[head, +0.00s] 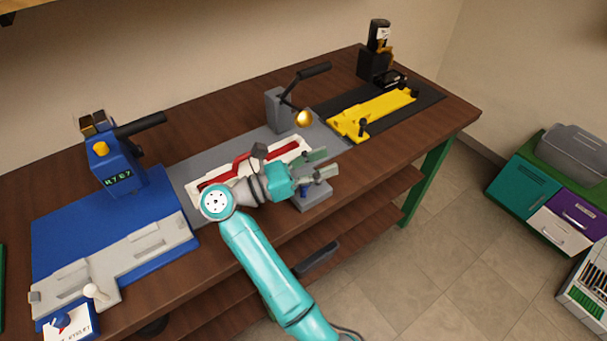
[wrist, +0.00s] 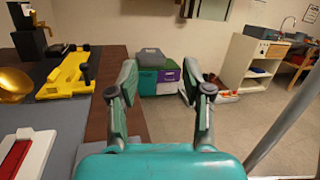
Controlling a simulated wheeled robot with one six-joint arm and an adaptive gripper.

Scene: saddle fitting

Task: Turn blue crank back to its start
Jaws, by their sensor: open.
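My gripper (head: 328,163) is open, its two fingers apart and pointing right over the front edge of the middle station. In the wrist view, nothing lies between the fingers of the gripper (wrist: 160,82). A small blue part (head: 305,189) shows just below the fingers, on a grey block (head: 314,199) at the bench's front; it may be the blue crank, but the gripper partly hides it. Its turn angle cannot be told.
A white tray with a red piece (head: 243,163) lies behind my arm. Behind it stands a grey post (head: 278,110) with a black-handled lever and gold ball (head: 304,118). A yellow fixture (head: 375,112) is at right, a blue device (head: 118,168) at left. Floor in front is open.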

